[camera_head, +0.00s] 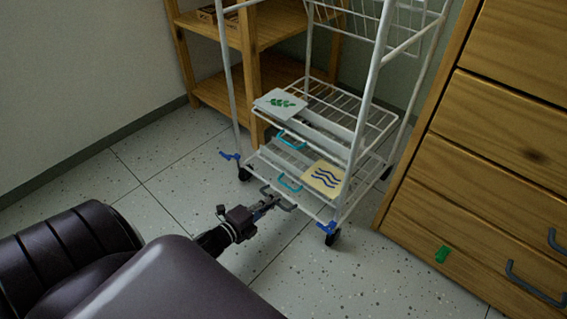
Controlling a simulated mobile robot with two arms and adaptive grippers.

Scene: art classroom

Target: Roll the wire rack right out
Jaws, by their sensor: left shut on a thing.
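The white wire rack (359,131) stands upright on the floor between a wooden shelf and a wooden drawer unit. It has dark castors with blue levers (327,227) at its front legs. A grey handle (283,203) sits at the front of its lowest wire tier. My left gripper (266,204) is low at the rack's front and shut on the grey handle. Turquoise handles (289,184) show above it. A white card with green leaves (280,103) and a yellow card with blue waves (324,179) are on the rack. My right gripper is not in view.
The wooden shelf (247,45) stands behind the rack at left. The wooden drawer unit (480,190) is close on the right, with dark handles and a green piece on its front. Speckled tile floor (300,265) is clear in front of the rack.

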